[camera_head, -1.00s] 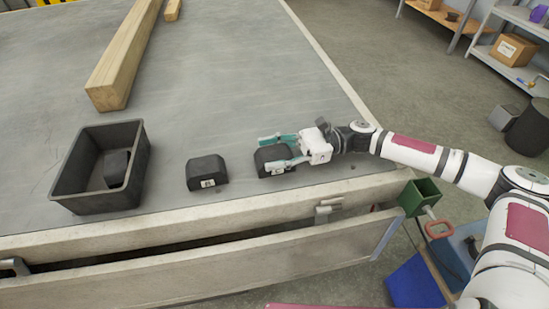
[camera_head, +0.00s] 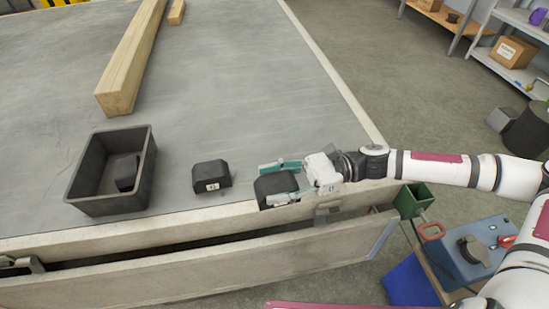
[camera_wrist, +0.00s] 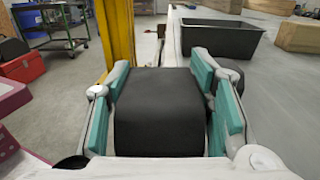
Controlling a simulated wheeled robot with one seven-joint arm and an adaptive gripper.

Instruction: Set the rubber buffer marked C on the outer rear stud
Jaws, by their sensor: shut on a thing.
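My gripper (camera_head: 267,184) is shut on a black rubber buffer (camera_head: 277,184), over the near edge of the grey trailer bed (camera_head: 270,100). In the wrist view the held buffer (camera_wrist: 160,110) sits between the teal finger pads. The letter on it cannot be read. A second black buffer (camera_head: 211,175) with a small white label rests on the bed to the left, its letter too small to read. A third dark block (camera_head: 126,172) lies in the black bin (camera_head: 80,200). I cannot make out any stud; the outer rear one may be hidden.
A long wooden beam (camera_head: 122,88) lies on the bed behind the bin. A pale side board (camera_head: 190,270) with latches hangs below the near edge. A green box (camera_head: 414,200) and a blue case (camera_head: 470,255) stand right of the bed's corner. The middle bed is clear.

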